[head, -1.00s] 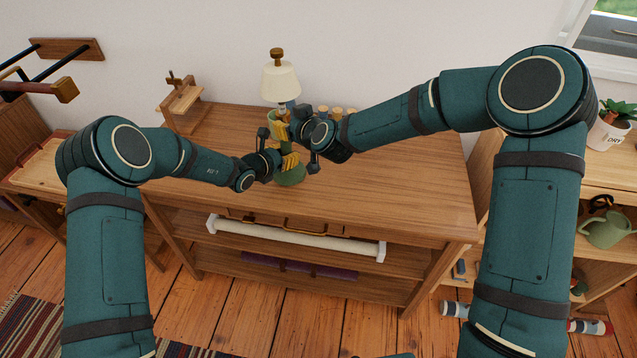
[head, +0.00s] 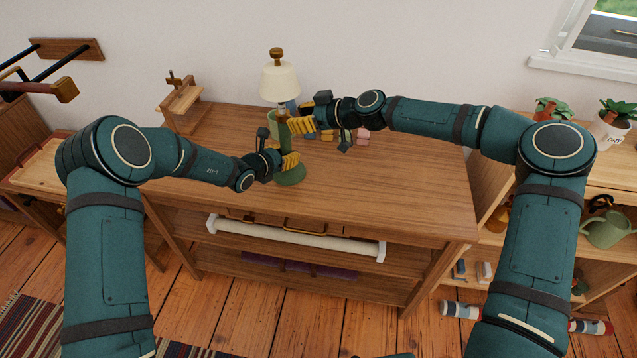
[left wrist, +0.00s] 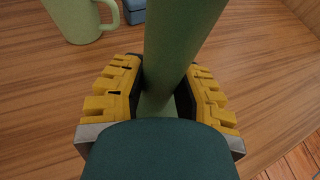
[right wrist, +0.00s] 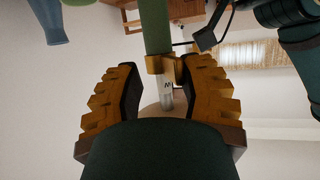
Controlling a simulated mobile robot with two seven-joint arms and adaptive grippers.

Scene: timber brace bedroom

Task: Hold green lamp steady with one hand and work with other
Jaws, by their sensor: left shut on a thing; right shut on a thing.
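The green lamp (head: 280,83) stands upright on the wooden workbench, with a cream shade, wooden finial, green stem and round green base. My left gripper (head: 289,162) is shut around the lower stem, just above the base; the left wrist view shows the stem (left wrist: 178,40) between its yellow fingers. My right gripper (head: 300,125) is at the upper stem, below the shade, shut on the lamp. In the right wrist view, a brass collar (right wrist: 163,65) and a pale, marked section (right wrist: 167,92) lie between its fingers. The exact contact there is unclear.
A green mug (left wrist: 75,18) and a blue object (left wrist: 133,10) stand behind the lamp. Small pink pieces (head: 362,135) lie near my right wrist. A wooden stand (head: 182,98) is at the bench's back left. The bench's front and right are clear.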

